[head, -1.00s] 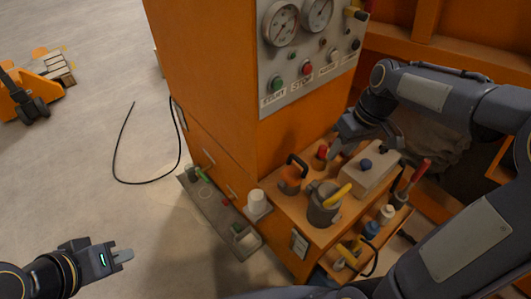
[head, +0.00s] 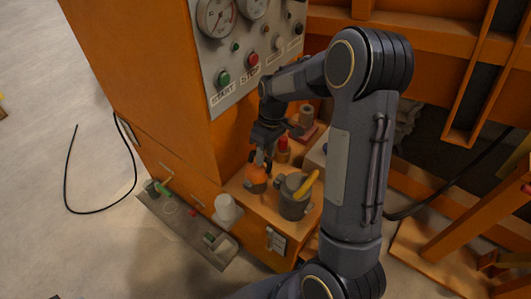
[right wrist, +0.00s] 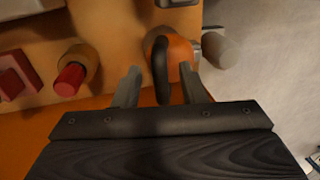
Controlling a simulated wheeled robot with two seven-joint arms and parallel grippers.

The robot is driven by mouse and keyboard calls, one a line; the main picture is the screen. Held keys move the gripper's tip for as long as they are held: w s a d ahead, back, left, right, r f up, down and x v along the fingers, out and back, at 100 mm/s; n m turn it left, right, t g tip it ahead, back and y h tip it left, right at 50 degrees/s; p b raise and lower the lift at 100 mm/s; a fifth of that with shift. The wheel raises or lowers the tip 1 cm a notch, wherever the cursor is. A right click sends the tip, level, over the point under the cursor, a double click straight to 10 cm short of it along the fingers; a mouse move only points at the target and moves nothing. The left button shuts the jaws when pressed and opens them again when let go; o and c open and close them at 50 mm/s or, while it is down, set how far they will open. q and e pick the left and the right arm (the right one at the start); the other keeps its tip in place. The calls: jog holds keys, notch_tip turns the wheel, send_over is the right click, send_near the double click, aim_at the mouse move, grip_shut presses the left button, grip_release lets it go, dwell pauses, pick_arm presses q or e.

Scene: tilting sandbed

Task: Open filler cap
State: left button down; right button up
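The filler cap appears to be the round orange cap (head: 257,176) on the orange ledge (head: 235,190) at the cabinet's foot. In the right wrist view the orange cap (right wrist: 180,52) has a black looped handle (right wrist: 160,62) standing up from it. My right gripper (head: 265,158) is just above the cap, pointing down. In the right wrist view my right gripper (right wrist: 160,72) has its fingers apart, one on each side of the handle. I cannot tell whether either finger touches it. My left gripper is not in view.
A grey pot with a yellow handle (head: 295,198) stands close right of the cap. A red-topped fitting (head: 284,150) is behind it, and a white cup (head: 227,208) is to the left. A tray (head: 165,222) lies on the floor. The gauge panel (head: 240,55) rises above.

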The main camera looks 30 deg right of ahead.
jog(key=shift+c, duration=0.4)
grip_shut()
